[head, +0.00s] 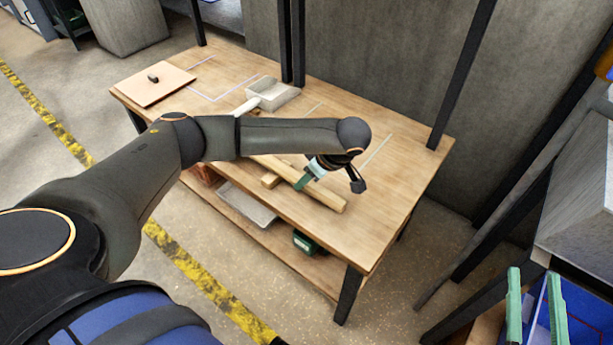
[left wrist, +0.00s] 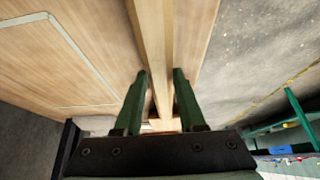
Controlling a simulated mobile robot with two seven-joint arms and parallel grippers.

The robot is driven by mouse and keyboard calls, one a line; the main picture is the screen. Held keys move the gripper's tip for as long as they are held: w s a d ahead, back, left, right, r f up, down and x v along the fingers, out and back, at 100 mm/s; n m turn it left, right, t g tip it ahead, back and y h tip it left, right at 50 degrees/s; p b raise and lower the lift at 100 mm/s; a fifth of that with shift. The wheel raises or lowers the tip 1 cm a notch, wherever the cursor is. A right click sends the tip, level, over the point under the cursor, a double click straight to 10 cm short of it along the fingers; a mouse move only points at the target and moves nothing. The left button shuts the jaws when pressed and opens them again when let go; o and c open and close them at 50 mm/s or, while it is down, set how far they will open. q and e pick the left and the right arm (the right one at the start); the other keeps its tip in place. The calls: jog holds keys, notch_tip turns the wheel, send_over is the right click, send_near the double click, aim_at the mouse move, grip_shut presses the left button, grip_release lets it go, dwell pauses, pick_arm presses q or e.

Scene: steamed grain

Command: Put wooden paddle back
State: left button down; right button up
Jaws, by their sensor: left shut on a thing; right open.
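The wooden paddle (head: 325,196) is a long pale wooden bar near the front edge of the wooden table (head: 390,205). Part of it is hidden behind my left arm. My left gripper (head: 305,179) is shut on it, with green fingers on either side. In the left wrist view the paddle (left wrist: 154,35) runs between the fingertips (left wrist: 162,76) and away from them. I cannot tell whether it rests on the tabletop or is just above it. My right gripper (head: 534,285) is open and empty at the lower right, away from the table.
Pale outlines (head: 215,99) mark the tabletop. Black posts (head: 463,75) rise at the back edge. A metal tray (head: 245,207) and green box (head: 305,243) are underneath.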

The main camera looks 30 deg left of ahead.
pick_arm(q)
jog(key=shift+f, duration=0.25)
pick_arm(e)
jog(key=shift+f, duration=0.2)
pick_arm(q)
jog(key=shift+c, duration=2.1)
grip_release()
jog(key=shift+d+r, duration=0.1)
jog(key=shift+r, duration=0.05)
jog(key=p+v, duration=0.2)
jog(key=v, duration=1)
pick_arm(e)
notch_tip(320, 180, down, 13)
jog(key=s+m+g+h, duration=0.2)
jog(key=g, duration=0.3)
jog(key=shift+d+r+g, duration=0.15)
jog(key=shift+d+g, duration=0.1)
jog(key=shift+g, duration=0.05)
